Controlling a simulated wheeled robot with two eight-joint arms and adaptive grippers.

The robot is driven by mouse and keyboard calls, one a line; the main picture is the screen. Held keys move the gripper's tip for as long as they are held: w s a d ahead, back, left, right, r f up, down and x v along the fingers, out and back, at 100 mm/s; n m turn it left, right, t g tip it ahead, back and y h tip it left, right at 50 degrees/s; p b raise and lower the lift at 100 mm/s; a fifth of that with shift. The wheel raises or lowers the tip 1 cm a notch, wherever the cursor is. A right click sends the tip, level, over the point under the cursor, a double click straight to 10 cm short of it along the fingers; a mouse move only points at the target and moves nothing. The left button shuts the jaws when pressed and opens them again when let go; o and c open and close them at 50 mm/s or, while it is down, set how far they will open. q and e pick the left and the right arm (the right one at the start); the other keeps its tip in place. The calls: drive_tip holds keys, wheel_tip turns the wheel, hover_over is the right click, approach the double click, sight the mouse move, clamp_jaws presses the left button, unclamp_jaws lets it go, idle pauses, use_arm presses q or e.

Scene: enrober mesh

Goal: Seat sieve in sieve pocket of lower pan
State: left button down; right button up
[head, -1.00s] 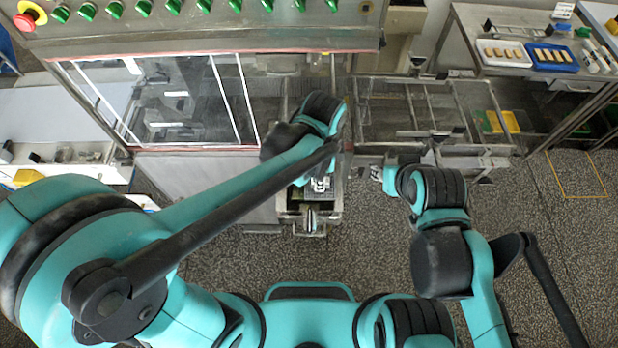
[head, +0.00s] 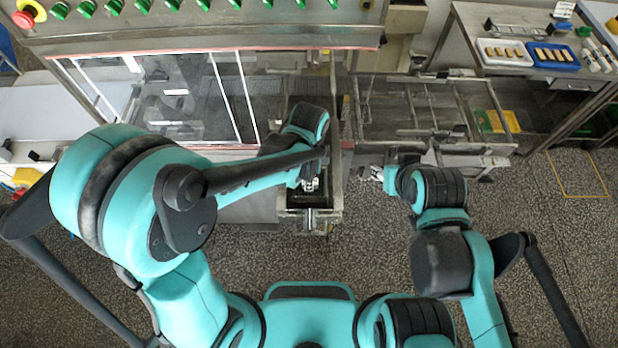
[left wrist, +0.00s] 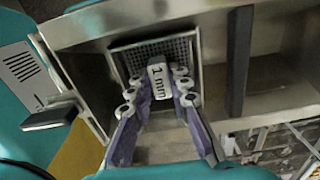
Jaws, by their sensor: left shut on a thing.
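In the left wrist view, my left gripper (left wrist: 159,88) is shut on the pale tag of the sieve, which reads "1 mm". The sieve (left wrist: 132,58) is a dark, square-framed mesh just beyond the fingertips. It lies between metal walls of what looks like the lower pan (left wrist: 222,75). I cannot tell whether it rests in its pocket. In the head view my left gripper (head: 311,184) is over the narrow metal pan (head: 337,205) below the machine; the arm hides much of it. My right gripper (head: 377,173) is to the right, apart from the pan; its jaws are too small to read.
A clear-windowed cabinet (head: 190,100) stands behind and left of the pan. A metal frame (head: 430,105) stands to the right. A side table at the back right holds a white tray (head: 506,52) and a blue tray (head: 557,57). The floor in front is clear.

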use_arm(q)
drive_tip(key=c, duration=1.4)
unclamp_jaws()
drive_tip(key=shift+w, duration=0.1)
drive_tip(key=shift+r+p, duration=0.3)
drive_tip(key=shift+p, duration=0.05)
wheel_tip(320, 180, up, 12)
drive_tip(key=p, duration=0.1)
drive_tip(key=s+a+r+n+t, duration=0.1)
drive_tip(key=a+n+t, duration=0.1)
drive_tip(key=a+n, duration=0.4)
drive_tip(key=s+a+n+t, duration=0.2)
drive_tip(key=a+n, duration=0.3)
drive_tip(key=n, duration=0.1)
drive_tip(key=s+a+r+n+t, duration=0.1)
drive_tip(key=s+a+n+t, duration=0.1)
drive_tip(key=a+n, duration=0.4)
drive_tip(key=shift+s+a+r+t, duration=0.15)
drive_tip(key=shift+a+r+t, duration=0.15)
drive_tip(key=shift+t, duration=0.3)
drive_tip(key=shift+f, duration=0.15)
